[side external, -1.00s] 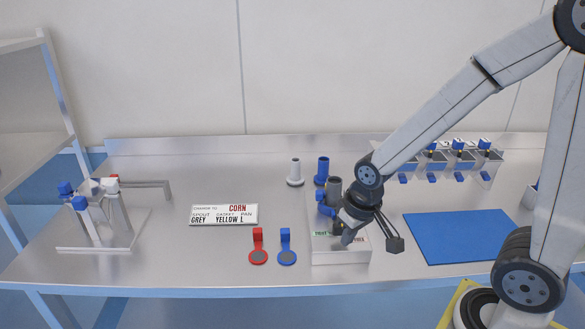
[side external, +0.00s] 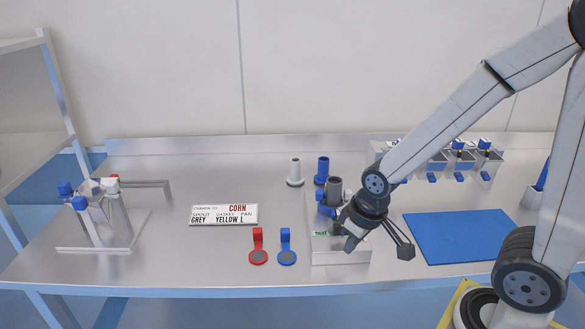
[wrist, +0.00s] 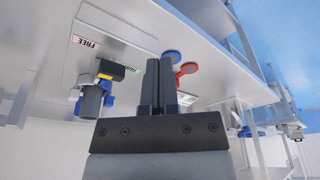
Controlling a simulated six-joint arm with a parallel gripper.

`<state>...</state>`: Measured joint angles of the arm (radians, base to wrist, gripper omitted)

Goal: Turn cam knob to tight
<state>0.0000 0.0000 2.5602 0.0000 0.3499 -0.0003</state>
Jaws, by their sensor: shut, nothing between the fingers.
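A white fixture box (side external: 342,258) stands at the table's front, with a grey spout (side external: 334,187) and a blue part (side external: 326,208) at its back. The wrist view shows its top with a FREE label (wrist: 84,42) and a partly covered green label (wrist: 132,70). The dark cam knob (wrist: 116,69) with a yellow mark lies between the labels, its end by the green one. My gripper (wrist: 160,62) is shut and empty, beside the knob in that view; contact cannot be told. In the side view my gripper (side external: 345,233) is low over the box and hides the knob.
A red gasket (side external: 258,256) and a blue gasket (side external: 287,257) lie left of the box. White and blue spouts stand behind it. A blue mat (side external: 458,237) lies clear to the right.

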